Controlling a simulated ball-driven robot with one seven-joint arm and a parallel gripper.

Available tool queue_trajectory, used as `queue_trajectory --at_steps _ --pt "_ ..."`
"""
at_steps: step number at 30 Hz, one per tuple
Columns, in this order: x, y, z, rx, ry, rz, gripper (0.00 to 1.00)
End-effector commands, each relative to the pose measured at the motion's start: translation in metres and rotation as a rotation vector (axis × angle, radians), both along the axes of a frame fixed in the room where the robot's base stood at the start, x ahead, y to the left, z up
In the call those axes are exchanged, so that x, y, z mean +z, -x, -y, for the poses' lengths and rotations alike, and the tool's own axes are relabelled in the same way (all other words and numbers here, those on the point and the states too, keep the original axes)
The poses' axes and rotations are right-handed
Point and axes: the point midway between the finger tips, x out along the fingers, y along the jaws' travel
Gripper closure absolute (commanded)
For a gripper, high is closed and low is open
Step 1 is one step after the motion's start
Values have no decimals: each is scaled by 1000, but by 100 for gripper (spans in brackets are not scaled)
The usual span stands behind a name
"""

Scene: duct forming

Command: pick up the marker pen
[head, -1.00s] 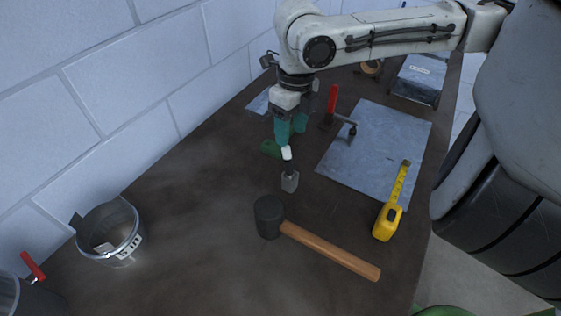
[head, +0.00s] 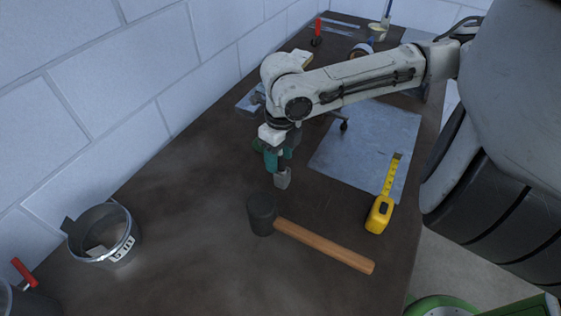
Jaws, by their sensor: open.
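I cannot make out a marker pen for certain. My gripper (head: 278,162) has teal fingers pointing down, low over the dark workbench (head: 190,205). It is just behind the mallet head and to the left of the metal sheet. A small grey block-shaped end (head: 283,178) shows right at the fingertips, and a bit of green (head: 258,146) shows to their left. The fingers hide what lies between these. The fingers stand apart, and I see nothing clearly held between them.
A black-headed mallet (head: 320,244) lies in front. A yellow tape measure (head: 380,214) lies right, partly on the metal sheet (head: 355,165). A metal bucket (head: 105,236) stands left by the block wall. A red-handled tool (head: 317,32) is far back. Bare bench lies between bucket and mallet.

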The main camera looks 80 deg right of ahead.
Motion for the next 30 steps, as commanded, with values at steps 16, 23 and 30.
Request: queue_trajectory --at_steps 16,23,30 --pt "0 0 0 0 0 0 90" --pt "0 0 0 0 0 0 100" --pt "8 0 1 0 2 1 100"
